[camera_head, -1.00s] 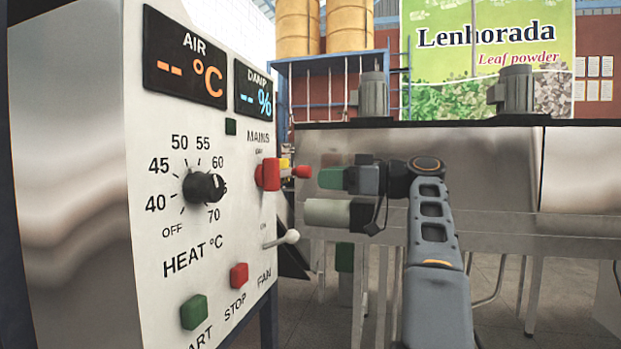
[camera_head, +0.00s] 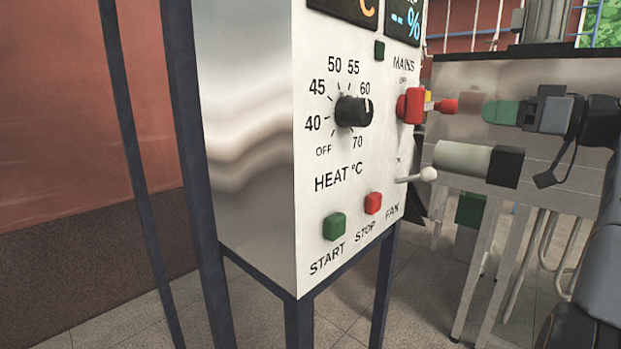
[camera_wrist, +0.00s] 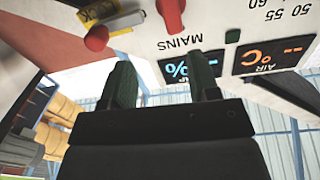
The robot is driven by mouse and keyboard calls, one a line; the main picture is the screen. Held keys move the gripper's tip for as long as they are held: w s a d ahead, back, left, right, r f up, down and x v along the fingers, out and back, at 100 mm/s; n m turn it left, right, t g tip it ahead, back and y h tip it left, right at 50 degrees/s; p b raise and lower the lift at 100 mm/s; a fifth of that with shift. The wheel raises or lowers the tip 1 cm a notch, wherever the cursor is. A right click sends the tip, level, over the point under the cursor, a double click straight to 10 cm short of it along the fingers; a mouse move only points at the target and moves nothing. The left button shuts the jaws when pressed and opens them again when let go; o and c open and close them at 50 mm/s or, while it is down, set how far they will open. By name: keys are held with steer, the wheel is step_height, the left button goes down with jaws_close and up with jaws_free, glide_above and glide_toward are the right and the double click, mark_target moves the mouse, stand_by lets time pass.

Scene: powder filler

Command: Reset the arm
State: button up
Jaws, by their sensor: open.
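My gripper (camera_head: 490,112) is at the right of the head view, beside the control panel (camera_head: 270,180). It points left towards the red mains switch (camera_head: 411,106) and the red knob (camera_head: 446,106), with a small gap between them. In the wrist view my gripper (camera_wrist: 162,70) shows two dark green fingers spread apart, with nothing between them. The red mains switch (camera_wrist: 171,14) and the red knob (camera_wrist: 96,38) lie beyond the fingertips there. My arm runs down along the right edge of the head view, partly cut off.
The panel carries a black heat knob (camera_head: 353,111) with its mark near 60, a green start button (camera_head: 334,226), a red stop button (camera_head: 373,203) and a white-tipped fan lever (camera_head: 427,174). A metal machine (camera_head: 560,75) stands behind my gripper. Tiled floor (camera_head: 130,325) shows at lower left.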

steer(key=w+d+f+m+g+h+p, duration=0.1)
steer(key=w+d+f+m+h, duration=0.15)
steer(key=f+m, duration=0.35)
steer(key=w+d+f+m+g+h, duration=0.1)
steer(key=w+d+f+m+h, duration=0.25)
steer(key=f, duration=0.55)
steer(key=s+a+f+m+g+h+p, duration=0.2)
steer(key=s+a+f+m+g+p, duration=0.15)
steer(key=a+f, duration=0.35)
steer(key=s+a+f+n+g+h+p, duration=0.1)
steer(key=s+a+f+n+g+p, duration=0.1)
steer(key=s+a, duration=0.5)
steer(key=s+a+f+n+g+h+p, duration=0.2)
steer(key=s+a+f+p, duration=0.4)
steer(key=a, duration=0.7)
steer(key=shift+s+f+n+g+p, duration=0.4)
steer(key=shift+s+n+p, duration=0.45)
steer(key=shift+s+n, duration=0.45)
